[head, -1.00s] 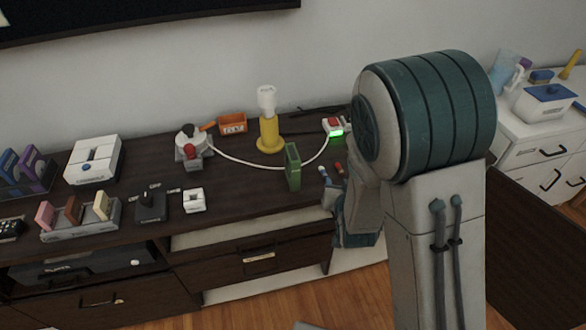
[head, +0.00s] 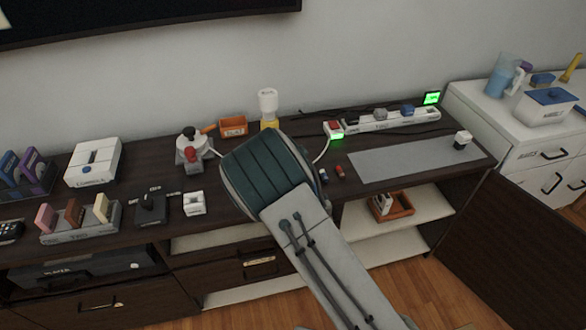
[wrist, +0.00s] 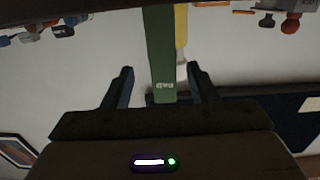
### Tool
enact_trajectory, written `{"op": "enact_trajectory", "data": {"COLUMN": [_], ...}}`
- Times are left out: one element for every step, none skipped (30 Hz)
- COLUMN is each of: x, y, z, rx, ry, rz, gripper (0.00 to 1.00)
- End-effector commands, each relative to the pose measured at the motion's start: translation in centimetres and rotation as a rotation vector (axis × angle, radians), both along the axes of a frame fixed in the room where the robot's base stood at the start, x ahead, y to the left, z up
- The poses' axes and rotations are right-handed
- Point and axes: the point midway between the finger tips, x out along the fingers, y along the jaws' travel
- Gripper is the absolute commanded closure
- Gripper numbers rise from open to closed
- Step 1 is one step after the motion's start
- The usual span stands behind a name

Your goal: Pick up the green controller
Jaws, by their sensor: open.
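The green controller (wrist: 160,50), a flat upright green piece with small pale lettering, shows in the wrist view. It is between the two fingers of my gripper (wrist: 160,68), with a visible gap on each side. The gripper is open. In the head view my arm hides the controller and my gripper.
A yellow stand with a white top (head: 268,103) is close behind, and it shows yellow in the wrist view (wrist: 181,25). A white device with a red top (head: 192,150) stands left on the dark cabinet (head: 228,190). A grey mat (head: 400,160) is mostly bare.

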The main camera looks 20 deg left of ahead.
Motion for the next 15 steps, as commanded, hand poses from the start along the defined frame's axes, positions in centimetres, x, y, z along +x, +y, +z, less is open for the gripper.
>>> {"op": "enact_trajectory", "data": {"x": [0.6, 0.9, 1.2, 1.4, 1.5, 1.7, 1.8, 2.0, 2.2, 2.4, 2.7, 3.2, 3.6, 4.0, 4.5], "y": [0.4, 0.6, 0.8, 0.8, 0.9, 1.0, 1.1, 1.2, 1.4, 1.6, 1.9, 2.3, 2.6, 2.8, 3.2], "z": [0.1, 0.1, 0.1, 0.1, 0.1, 0.1, 0.1, 0.2, 0.3, 0.5, 0.7, 0.9, 1.1, 1.3, 1.3], "rx": [-0.001, 0.001, 0.0, -0.001, 0.0, 0.0, 0.0, 0.0, -0.001, -0.001, 0.001, 0.0, 0.0, 0.0, 0.0], "ry": [-0.001, -0.001, 0.0, 0.001, 0.0, 0.0, 0.0, 0.0, -0.001, -0.001, -0.001, 0.0, -0.001, -0.001, -0.001], "rz": [0.001, 0.001, 0.0, 0.0, 0.0, 0.0, 0.0, 0.0, 0.0, 0.001, 0.002, 0.002, 0.002, 0.002, 0.002], "gripper": [0.47, 0.47, 0.47, 0.47, 0.47, 0.47, 0.47, 0.47, 0.47, 0.47, 0.47, 0.47, 0.47, 0.47, 0.47]}}
